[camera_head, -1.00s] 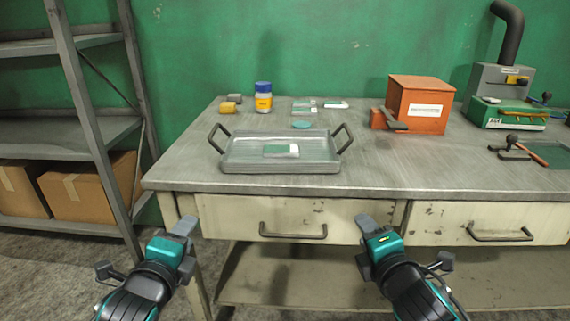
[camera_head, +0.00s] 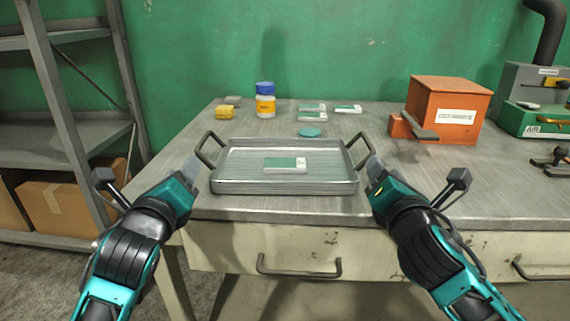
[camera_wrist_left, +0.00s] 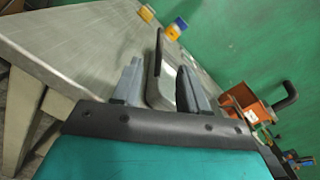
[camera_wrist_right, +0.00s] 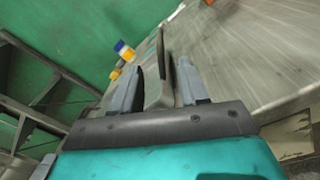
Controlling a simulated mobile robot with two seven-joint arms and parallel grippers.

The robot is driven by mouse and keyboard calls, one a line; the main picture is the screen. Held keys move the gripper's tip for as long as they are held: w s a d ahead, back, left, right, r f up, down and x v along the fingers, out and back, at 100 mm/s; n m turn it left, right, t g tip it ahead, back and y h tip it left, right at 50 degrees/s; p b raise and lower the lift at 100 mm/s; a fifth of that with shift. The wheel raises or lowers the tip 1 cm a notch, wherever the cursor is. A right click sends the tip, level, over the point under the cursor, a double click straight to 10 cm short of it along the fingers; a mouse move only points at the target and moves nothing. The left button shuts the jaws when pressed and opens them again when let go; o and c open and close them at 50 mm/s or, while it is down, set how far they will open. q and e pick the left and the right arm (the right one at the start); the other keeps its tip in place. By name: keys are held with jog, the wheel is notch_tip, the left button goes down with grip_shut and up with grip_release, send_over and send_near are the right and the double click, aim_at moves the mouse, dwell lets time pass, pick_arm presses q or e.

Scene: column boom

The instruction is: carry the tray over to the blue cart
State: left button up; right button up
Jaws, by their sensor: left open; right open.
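The grey metal tray (camera_head: 230,186) stands on the workbench with a green and white box (camera_head: 285,164) lying in it. It has a dark handle at each end. My left gripper (camera_head: 197,168) is open at the tray's left handle (camera_head: 210,146); in the left wrist view that handle (camera_wrist_left: 158,70) stands between the two fingers, not gripped. My right gripper (camera_head: 374,168) is open at the right handle (camera_head: 360,150); in the right wrist view that handle (camera_wrist_right: 160,65) shows between the fingers. I see no blue cart in any view.
The workbench (camera_head: 480,190) holds an orange box (camera_head: 440,105) and a green and grey machine (camera_head: 530,115) on the right. Behind the tray are a bottle (camera_head: 265,100), a yellow block (camera_head: 224,112), small boxes (camera_head: 312,110) and a teal disc (camera_head: 309,132). Shelving (camera_head: 60,110) stands left.

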aim_at(196, 148)
pick_arm(q)
jog(key=w, duration=1.2)
jog(key=shift+w+d, duration=0.2)
jog(key=shift+w, duration=0.2)
pick_arm(e)
jog(key=w, duration=1.2)
jog(key=shift+w+d, duration=0.15)
jog(key=shift+w, duration=0.25)
pick_arm(q)
jog(key=shift+c, duration=0.4)
pick_arm(e)
jog(key=shift+c, duration=0.3)
pick_arm(q)
grip_shut()
pick_arm(e)
grip_shut()
pick_arm(q)
jog(key=shift+r, duration=0.25)
pick_arm(e)
jog(key=shift+r, duration=0.25)
